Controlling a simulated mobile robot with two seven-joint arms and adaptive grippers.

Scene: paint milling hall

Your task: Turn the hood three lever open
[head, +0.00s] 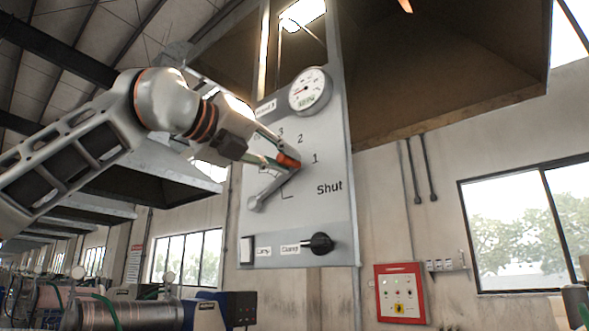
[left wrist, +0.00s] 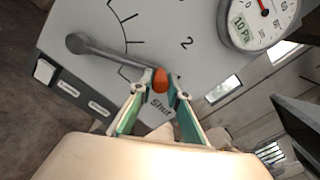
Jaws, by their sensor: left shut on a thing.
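The hood three lever (head: 273,187) is a grey arm on the grey upright panel (head: 325,220), with an orange knob at its free end. In the head view it slants up and right from its round hub, pointing near the 1 and 2 marks and above the word Shut. My left gripper (head: 286,161) is shut on the orange knob, partly hiding it. In the left wrist view the knob (left wrist: 161,80) sits between the two green-lined fingertips (left wrist: 163,88), near the word Shut. The exact mark behind the knob is hidden. My right gripper is not in view.
A round gauge (head: 310,91) is above the scale. A black knob (head: 321,243) and a white switch (head: 247,250) are low on the panel. A large hood (head: 450,70) hangs at right. A red box (head: 401,293) is on the wall behind.

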